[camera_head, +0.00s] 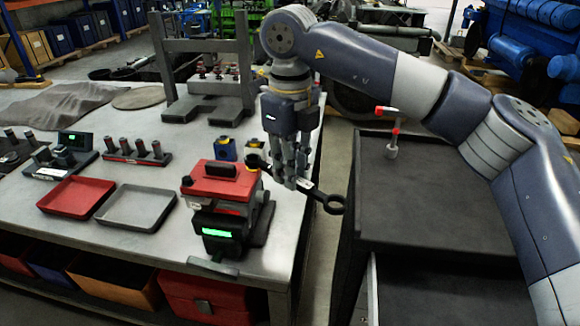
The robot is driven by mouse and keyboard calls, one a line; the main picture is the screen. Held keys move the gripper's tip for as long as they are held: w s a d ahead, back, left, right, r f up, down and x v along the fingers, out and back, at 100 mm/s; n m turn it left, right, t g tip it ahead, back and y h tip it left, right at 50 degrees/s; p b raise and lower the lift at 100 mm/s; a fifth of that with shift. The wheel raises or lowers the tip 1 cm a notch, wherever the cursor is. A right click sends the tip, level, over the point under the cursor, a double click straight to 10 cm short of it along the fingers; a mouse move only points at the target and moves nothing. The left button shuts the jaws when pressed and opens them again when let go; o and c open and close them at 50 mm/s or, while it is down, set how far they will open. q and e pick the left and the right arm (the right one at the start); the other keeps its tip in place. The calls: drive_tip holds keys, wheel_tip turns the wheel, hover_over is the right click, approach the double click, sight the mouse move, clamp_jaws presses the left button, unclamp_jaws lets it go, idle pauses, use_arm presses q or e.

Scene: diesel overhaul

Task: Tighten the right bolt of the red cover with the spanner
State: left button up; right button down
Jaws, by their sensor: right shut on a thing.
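The red cover (222,180) sits on top of a dark machine near the table's front right edge, with a black handle on it and a green lit display on its front. My right gripper (290,183) points down just right of the cover. It is shut on a dark spanner (330,201), whose ring end sticks out to the right past the table edge. The spanner's other end (256,162) reaches to the cover's back right corner. The right bolt is hidden or too small to make out there, so I cannot tell if the spanner is seated on it. My left gripper is not in view.
A red tray (76,197) and a grey tray (137,206) lie left of the machine. A grey press frame (207,75) stands behind. A dark cart (450,200) with a small red-tipped tool (392,140) stands right, across a floor gap.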

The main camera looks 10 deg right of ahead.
drive_tip(key=shift+f+b, duration=0.35)
drive_tip(key=shift+f, duration=0.3)
drive_tip(key=shift+s+a+m, duration=0.25)
drive_tip(key=shift+a+m, duration=0.05)
drive_tip(key=shift+m, duration=0.1)
drive_tip(key=shift+s+a+m+b, duration=0.45)
drive_tip(key=shift+a+m, duration=0.2)
drive_tip(key=shift+m, duration=0.25)
drive_tip(key=shift+s+a+m+b, duration=0.2)
drive_tip(key=shift+a+m, duration=0.3)
drive_tip(key=shift+m, duration=0.15)
drive_tip(key=shift+s+a+m+b, duration=0.2)
drive_tip(key=shift+a+m, duration=0.3)
drive_tip(key=shift+m, duration=0.15)
